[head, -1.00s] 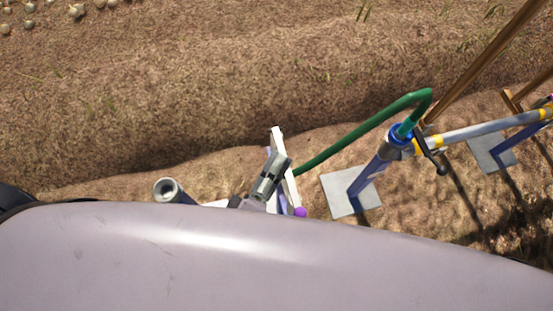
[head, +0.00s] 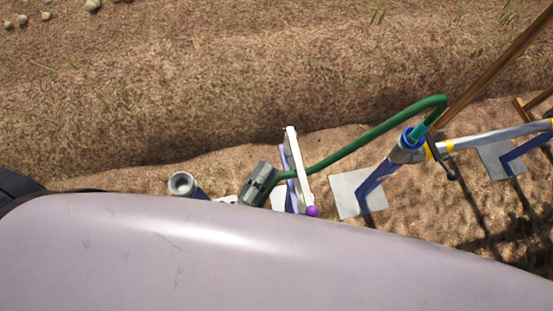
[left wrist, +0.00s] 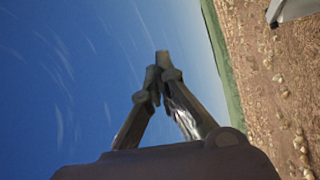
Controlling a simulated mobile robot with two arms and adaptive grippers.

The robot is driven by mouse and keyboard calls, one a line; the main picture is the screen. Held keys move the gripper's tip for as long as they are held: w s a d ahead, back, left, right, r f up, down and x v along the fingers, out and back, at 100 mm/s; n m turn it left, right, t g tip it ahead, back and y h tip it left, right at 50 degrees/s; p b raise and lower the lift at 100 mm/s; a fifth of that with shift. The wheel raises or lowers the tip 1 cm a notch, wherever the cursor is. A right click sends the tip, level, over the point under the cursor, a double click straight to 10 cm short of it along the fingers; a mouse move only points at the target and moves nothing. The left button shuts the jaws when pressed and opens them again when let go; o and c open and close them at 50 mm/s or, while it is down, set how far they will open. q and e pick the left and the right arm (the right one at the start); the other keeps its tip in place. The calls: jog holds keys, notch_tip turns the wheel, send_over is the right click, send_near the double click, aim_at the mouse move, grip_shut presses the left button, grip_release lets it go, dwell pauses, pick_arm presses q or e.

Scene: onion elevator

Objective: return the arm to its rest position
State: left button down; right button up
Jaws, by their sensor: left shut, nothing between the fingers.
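Most of my left arm is hidden in the head view. My right gripper is in neither view.
A white upright piece (head: 298,165) with a purple knob (head: 312,211) stands right of the gripper. A green hose (head: 370,134) runs to a blue pipe (head: 385,172) on a square plate (head: 346,193). Open soil lies beyond; onions (head: 46,16) lie far left.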

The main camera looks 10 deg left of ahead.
pick_arm(q)
jog(key=shift+s+a+f, duration=0.8)
jog(key=shift+a+f, duration=0.1)
jog(key=shift+f, duration=0.15)
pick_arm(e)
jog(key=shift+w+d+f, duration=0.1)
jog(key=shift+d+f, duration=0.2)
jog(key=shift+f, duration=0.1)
